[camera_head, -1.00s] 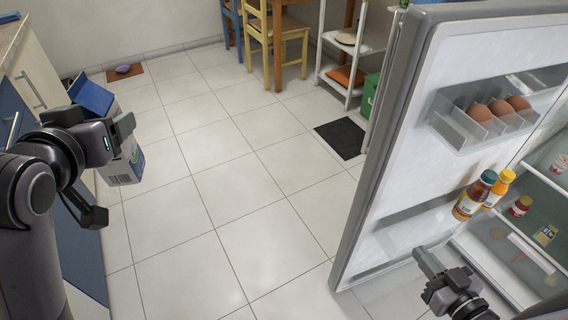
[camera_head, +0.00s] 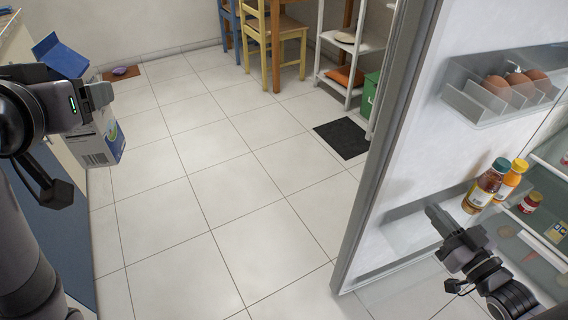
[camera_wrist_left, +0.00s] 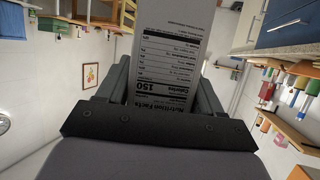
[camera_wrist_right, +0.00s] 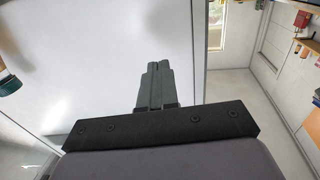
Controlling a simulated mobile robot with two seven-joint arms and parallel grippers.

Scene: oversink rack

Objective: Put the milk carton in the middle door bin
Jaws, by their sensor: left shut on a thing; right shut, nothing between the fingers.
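The milk carton (camera_head: 104,138) is white with a blue top and hangs upright in the air at the left of the head view. My left gripper (camera_head: 98,96) is shut on it. In the left wrist view the carton's nutrition panel (camera_wrist_left: 165,65) shows between the fingers. The fridge door (camera_head: 420,120) stands open at the right.
A clear egg bin (camera_head: 490,105) holds several eggs high on the door. Jars sit on the fridge shelves. The tiled floor (camera_head: 230,200) between carton and door is clear.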

